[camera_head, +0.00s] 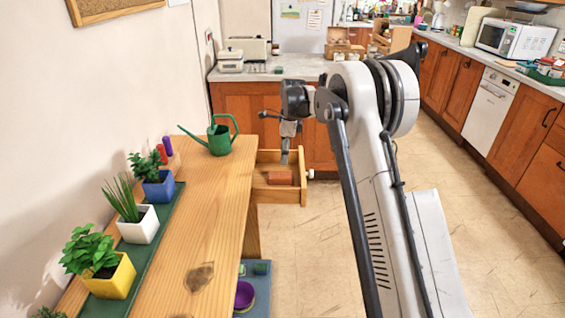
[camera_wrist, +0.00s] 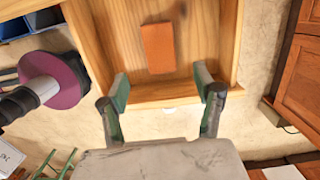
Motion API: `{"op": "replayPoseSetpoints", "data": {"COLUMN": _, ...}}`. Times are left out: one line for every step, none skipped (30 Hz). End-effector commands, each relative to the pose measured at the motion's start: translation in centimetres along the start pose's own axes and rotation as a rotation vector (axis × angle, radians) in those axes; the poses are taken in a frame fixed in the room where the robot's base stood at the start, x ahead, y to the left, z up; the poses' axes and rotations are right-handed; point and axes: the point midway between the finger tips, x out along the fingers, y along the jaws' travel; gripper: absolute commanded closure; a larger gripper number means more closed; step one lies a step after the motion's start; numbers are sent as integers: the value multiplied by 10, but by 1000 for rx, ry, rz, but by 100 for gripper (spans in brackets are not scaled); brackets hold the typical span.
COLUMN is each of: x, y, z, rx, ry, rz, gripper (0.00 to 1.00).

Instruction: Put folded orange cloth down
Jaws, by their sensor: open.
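The folded orange cloth (camera_head: 280,178) lies flat on the bottom of an open wooden drawer (camera_head: 275,196). In the wrist view the cloth (camera_wrist: 158,48) is a small orange rectangle on the drawer floor, with bare wood around it. My gripper (camera_head: 285,157) points down over the drawer, just above the cloth in the head view. In the wrist view its two green-grey fingers (camera_wrist: 162,84) are spread wide apart with nothing between them. The cloth lies beyond the fingertips, apart from them.
The drawer sticks out from the wooden bench (camera_head: 200,220). On the bench stand a green watering can (camera_head: 219,140) and several potted plants on a green strip. A purple bowl (camera_head: 244,295) sits on a low blue shelf. Floor to the right is clear.

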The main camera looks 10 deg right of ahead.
Motion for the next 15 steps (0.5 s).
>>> {"op": "replayPoseSetpoints", "data": {"x": -5, "y": 0, "z": 0, "rx": 0, "ry": 0, "rz": 0, "gripper": 36}}
{"op": "replayPoseSetpoints", "data": {"x": -7, "y": 0, "z": 0, "rx": 0, "ry": 0, "rz": 0, "gripper": 36}}
{"op": "replayPoseSetpoints", "data": {"x": -10, "y": 0, "z": 0, "rx": -1, "ry": 0, "rz": 0, "gripper": 36}}
{"op": "replayPoseSetpoints", "data": {"x": -12, "y": 1, "z": 0, "rx": -3, "ry": 0, "rz": -1, "gripper": 36}}
{"op": "replayPoseSetpoints", "data": {"x": -14, "y": 2, "z": 0, "rx": -7, "ry": 0, "rz": -2, "gripper": 36}}
{"op": "replayPoseSetpoints", "data": {"x": -18, "y": 4, "z": 0, "rx": -16, "ry": 0, "rz": -6, "gripper": 36}}
{"op": "replayPoseSetpoints", "data": {"x": -23, "y": 6, "z": 0, "rx": -27, "ry": 0, "rz": -10, "gripper": 36}}
{"op": "replayPoseSetpoints", "data": {"x": -28, "y": 8, "z": 1, "rx": -42, "ry": 0, "rz": -15, "gripper": 36}}
{"op": "replayPoseSetpoints", "data": {"x": -36, "y": 13, "z": 1, "rx": -65, "ry": 1, "rz": -23, "gripper": 36}}
{"op": "replayPoseSetpoints", "data": {"x": -44, "y": 18, "z": 1, "rx": -88, "ry": 1, "rz": -30, "gripper": 36}}
{"op": "replayPoseSetpoints", "data": {"x": -52, "y": 23, "z": 2, "rx": -112, "ry": 2, "rz": -38, "gripper": 36}}
{"op": "replayPoseSetpoints", "data": {"x": -63, "y": 30, "z": 2, "rx": -149, "ry": 4, "rz": -51, "gripper": 36}}
{"op": "replayPoseSetpoints", "data": {"x": -71, "y": 36, "z": 2, "rx": -177, "ry": 5, "rz": -60, "gripper": 36}}
{"op": "replayPoseSetpoints", "data": {"x": -80, "y": 43, "z": 2, "rx": -207, "ry": 7, "rz": -69, "gripper": 36}}
{"op": "replayPoseSetpoints", "data": {"x": -91, "y": 52, "z": 2, "rx": -247, "ry": 11, "rz": -83, "gripper": 36}}
